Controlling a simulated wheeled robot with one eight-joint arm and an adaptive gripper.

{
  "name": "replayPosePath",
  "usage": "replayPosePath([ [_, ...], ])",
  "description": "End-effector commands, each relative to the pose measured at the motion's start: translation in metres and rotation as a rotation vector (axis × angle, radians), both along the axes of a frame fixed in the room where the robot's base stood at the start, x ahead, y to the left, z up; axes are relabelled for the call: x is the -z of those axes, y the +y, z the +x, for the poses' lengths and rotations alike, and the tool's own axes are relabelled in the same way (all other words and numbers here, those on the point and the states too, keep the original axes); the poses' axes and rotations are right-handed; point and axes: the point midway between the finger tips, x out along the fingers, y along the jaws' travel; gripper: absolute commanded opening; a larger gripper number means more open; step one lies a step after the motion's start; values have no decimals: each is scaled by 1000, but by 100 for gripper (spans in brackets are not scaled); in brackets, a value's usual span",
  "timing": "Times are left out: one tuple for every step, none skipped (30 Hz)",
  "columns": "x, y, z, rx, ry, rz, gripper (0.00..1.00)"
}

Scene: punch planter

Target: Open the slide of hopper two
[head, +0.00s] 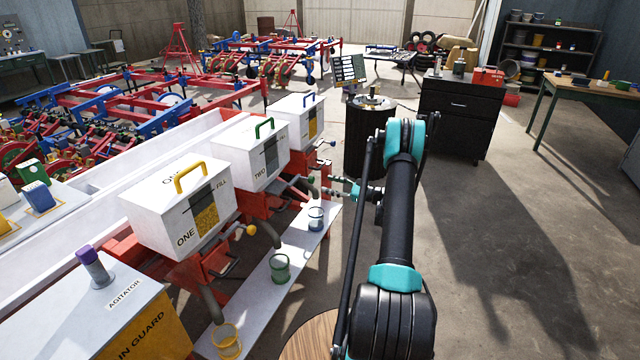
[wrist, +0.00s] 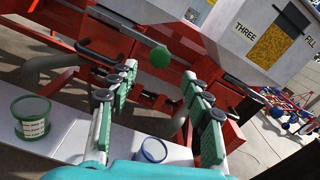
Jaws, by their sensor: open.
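Hopper two (head: 249,152) is a white box with a green handle and the word TWO on its front, between hoppers one and three in the head view. Its slide knob is a green ball (wrist: 160,57) on a rod below the hoppers in the wrist view; it also shows small in the head view (head: 311,179). My gripper (wrist: 159,76) is open and empty, with its two green-padded fingers on either side of the line to the knob. The knob appears just beyond the fingertips. In the head view my gripper (head: 338,186) is beside the row of hoppers.
Hopper one (head: 180,208), with a yellow handle, stands nearer and hopper three (head: 298,120), with a blue handle, farther. Red frame parts surround the slides. A green cup (head: 281,268), blue cup (head: 316,218) and yellow cup (head: 227,342) stand on the white shelf below. Open floor lies right.

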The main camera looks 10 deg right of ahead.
Motion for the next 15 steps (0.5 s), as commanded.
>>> replayPosePath([
  [0, -8, -5, 3, 0, 0, 49],
  [0, -11, -8, 2, 0, 0, 49],
  [0, -15, -10, 1, 0, 0, 49],
  [0, -17, -12, 1, 0, 0, 49],
  [0, -20, -14, 2, 0, 0, 49],
  [0, -22, -15, 1, 0, 0, 49],
  [0, -24, -17, 1, 0, 0, 49],
  [0, -25, -18, 0, 0, 0, 49],
  [0, -25, -18, 0, 0, 0, 49],
  [0, -26, -19, 0, 0, 0, 49],
  [0, -26, -19, -1, 0, 0, 49],
  [0, -26, -19, -1, 0, 0, 49],
  [0, -26, -19, -1, 0, 0, 49],
  [0, -26, -19, -1, 0, 0, 49],
  [0, -26, -19, -1, 0, 0, 49],
])
